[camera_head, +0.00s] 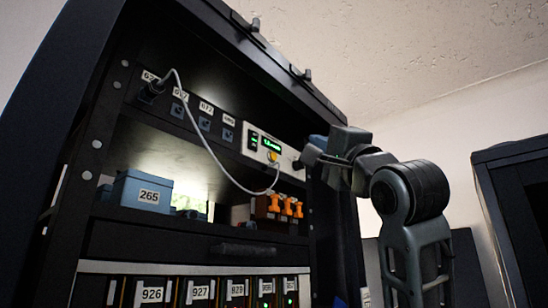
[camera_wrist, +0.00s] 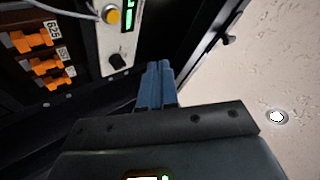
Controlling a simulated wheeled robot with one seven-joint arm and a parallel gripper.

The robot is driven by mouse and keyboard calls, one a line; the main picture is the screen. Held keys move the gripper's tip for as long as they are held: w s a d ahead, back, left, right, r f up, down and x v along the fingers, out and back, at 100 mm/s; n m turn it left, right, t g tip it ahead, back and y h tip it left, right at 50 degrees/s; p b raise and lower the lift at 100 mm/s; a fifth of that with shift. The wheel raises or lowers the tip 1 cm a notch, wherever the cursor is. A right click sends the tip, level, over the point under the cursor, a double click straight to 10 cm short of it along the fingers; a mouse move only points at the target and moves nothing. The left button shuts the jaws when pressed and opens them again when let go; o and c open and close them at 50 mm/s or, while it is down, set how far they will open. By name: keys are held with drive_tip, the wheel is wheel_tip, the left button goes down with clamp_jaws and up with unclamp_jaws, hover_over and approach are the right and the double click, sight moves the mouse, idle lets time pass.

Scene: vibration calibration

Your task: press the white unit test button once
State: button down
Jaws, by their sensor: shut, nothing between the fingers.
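The white unit (camera_head: 252,154) sits on the rack's upper shelf, with a green display (camera_head: 271,144) and a round yellow button (camera_head: 272,156). In the wrist view the white unit (camera_wrist: 104,45) is at the upper left, with the yellow button (camera_wrist: 112,16) near the top edge and a black knob (camera_wrist: 118,61) nearer my fingers. My gripper (camera_wrist: 158,66) shows its blue fingers shut together and empty. The fingertips are beside the unit's knob end, apart from the button. In the head view my gripper (camera_head: 312,156) is just right of the unit, its tips hard to make out.
A pale cable (camera_head: 215,155) loops from a plug in the socket row to the unit. Orange connectors (camera_head: 287,207) sit below the unit. A blue box labelled 265 (camera_head: 142,191) stands on the shelf at left. The rack's dark side post (camera_wrist: 205,50) is close to my fingers.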

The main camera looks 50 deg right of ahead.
approach(275, 148)
drive_tip(key=shift+w+d+r, duration=0.35)
drive_tip(key=shift+w+r, duration=0.1)
drive_tip(key=shift+r, duration=0.3)
drive_tip(key=shift+w+d+r, duration=0.35)
drive_tip(key=shift+w+r, duration=0.15)
drive_tip(key=shift+r, duration=0.2)
drive_tip(key=shift+w, duration=0.15)
idle(0.9)
drive_tip(key=shift+w, duration=0.25)
drive_tip(key=shift+w, duration=0.4)
idle(0.6)
drive_tip(key=shift+s, duration=0.85)
drive_tip(key=s, duration=0.5)
idle(0.5)
